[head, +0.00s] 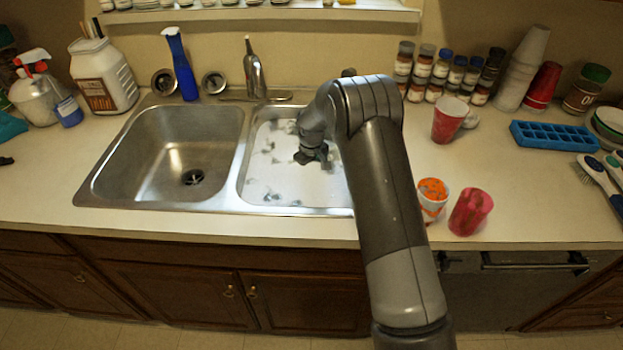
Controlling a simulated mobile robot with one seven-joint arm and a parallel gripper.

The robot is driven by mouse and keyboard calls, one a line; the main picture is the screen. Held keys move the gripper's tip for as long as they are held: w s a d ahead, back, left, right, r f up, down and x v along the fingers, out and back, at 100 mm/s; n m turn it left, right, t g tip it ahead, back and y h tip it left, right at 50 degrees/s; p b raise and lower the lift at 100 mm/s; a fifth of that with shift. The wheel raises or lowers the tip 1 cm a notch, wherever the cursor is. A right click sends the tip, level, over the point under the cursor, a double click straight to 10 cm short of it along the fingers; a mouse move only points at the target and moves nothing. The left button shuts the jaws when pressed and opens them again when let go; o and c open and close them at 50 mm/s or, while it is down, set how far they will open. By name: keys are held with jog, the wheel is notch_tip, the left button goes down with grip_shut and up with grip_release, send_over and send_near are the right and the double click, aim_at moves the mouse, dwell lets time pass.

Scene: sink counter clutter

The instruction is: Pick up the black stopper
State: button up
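I cannot pick out a black stopper for certain. Two dark round metal-rimmed pieces, a left one (164,82) and a right one (213,82), stand on the counter behind the left basin; either may be a stopper or strainer. My gripper (312,157) is low over the right basin (270,180), whose white floor has grey patches. The fingers are dark, small and partly hidden by my wrist, so I cannot tell whether they are open or hold anything. My forearm hides the right part of that basin.
The left basin (165,155) is empty, with a dark drain.

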jog(key=shift+c, duration=0.4)
jog(key=c, duration=1.1)
